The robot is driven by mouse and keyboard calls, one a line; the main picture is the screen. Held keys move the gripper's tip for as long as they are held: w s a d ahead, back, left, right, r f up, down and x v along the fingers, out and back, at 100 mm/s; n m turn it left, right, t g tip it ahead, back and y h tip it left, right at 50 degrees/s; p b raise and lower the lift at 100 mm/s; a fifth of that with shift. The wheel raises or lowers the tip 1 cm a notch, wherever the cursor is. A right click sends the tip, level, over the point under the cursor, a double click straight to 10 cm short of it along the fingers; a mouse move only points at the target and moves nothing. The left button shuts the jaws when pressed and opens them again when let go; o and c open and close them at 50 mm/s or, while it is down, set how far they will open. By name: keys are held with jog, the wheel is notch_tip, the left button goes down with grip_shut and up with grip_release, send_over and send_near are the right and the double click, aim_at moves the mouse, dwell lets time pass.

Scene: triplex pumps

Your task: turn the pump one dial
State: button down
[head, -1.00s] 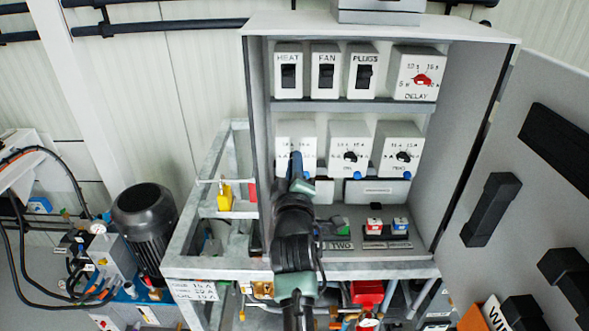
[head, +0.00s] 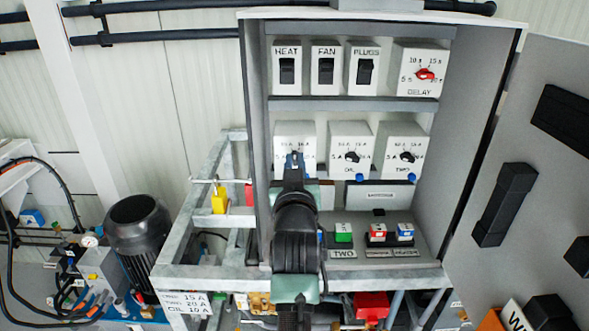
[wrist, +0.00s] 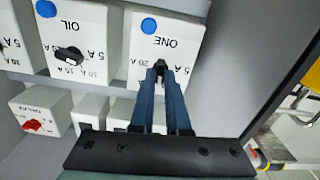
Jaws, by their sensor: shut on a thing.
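The pump one dial (wrist: 160,66) is a small black knob on a white box marked ONE (wrist: 150,30), which looks upside down in the wrist view. My gripper (wrist: 160,74) is shut on the dial, its two blue fingers on either side of it. In the head view the white ONE box (head: 308,132) is at the left end of the middle row. There my gripper (head: 294,158) covers the dial. The fingers hide which mark the dial points to.
The OIL box (head: 347,136) and TWO box (head: 400,135) stand close to the right, with black dials. Above are HEAT, FAN and PLUGS switches and a red DELAY dial (head: 425,74). Buttons sit on the ledge below. The cabinet side wall (head: 257,150) is close on the left.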

jog(key=m+b, duration=0.1)
jog(key=m, duration=0.4)
jog(key=shift+d+f+m, duration=0.1)
jog(key=shift+m, duration=0.2)
dwell(0.5)
jog(key=c, duration=0.9)
grip_release()
jog(key=s+b, duration=0.3)
jog(key=s, duration=1)
